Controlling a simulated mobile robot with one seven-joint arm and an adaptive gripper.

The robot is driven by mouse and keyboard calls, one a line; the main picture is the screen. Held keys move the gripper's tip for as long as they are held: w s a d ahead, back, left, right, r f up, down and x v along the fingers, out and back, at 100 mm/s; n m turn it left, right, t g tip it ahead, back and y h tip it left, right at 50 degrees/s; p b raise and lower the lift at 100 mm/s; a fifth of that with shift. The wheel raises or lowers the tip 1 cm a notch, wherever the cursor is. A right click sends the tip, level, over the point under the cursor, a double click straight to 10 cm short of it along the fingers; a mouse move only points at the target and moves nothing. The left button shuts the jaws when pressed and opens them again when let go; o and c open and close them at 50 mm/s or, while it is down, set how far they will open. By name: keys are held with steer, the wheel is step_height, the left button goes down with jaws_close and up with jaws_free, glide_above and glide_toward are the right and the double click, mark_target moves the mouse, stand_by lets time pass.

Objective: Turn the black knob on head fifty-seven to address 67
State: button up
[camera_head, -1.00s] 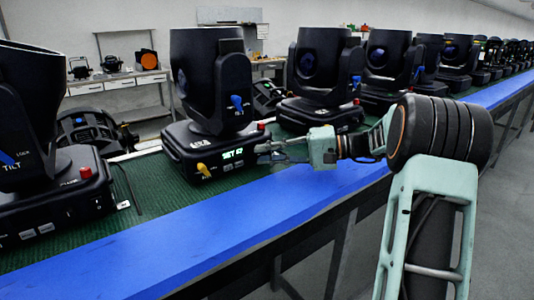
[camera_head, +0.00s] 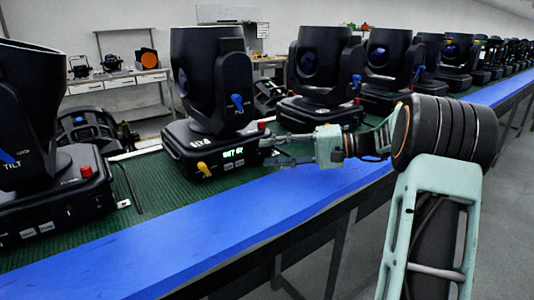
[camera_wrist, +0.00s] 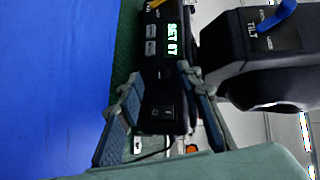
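The moving head (camera_head: 212,85) in front of my gripper has a black base (camera_head: 190,148) with a lit green display (camera_head: 233,153). The display reads "SET" and a two-digit number, likely 67, though blurred; it also shows in the wrist view (camera_wrist: 173,40). My gripper (camera_head: 268,152) is open at the right end of the base's front. In the wrist view its fingers (camera_wrist: 160,75) are spread either side of the panel beyond the display, with nothing clearly held. The black knob is hard to pick out against the black panel; I cannot tell whether a finger touches it.
A yellow lever (camera_head: 203,169) and a red button (camera_head: 262,126) sit on the same base. A blue lever (camera_head: 237,103) is on the yoke. Other heads stand left (camera_head: 35,130) and right (camera_head: 322,75) on the green mat. The blue bench edge (camera_head: 230,222) is clear.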

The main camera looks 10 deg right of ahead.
steer(key=v, duration=1)
steer(key=shift+s+d, duration=0.1)
steer(key=shift+d, duration=0.15)
steer(key=shift+a, duration=0.15)
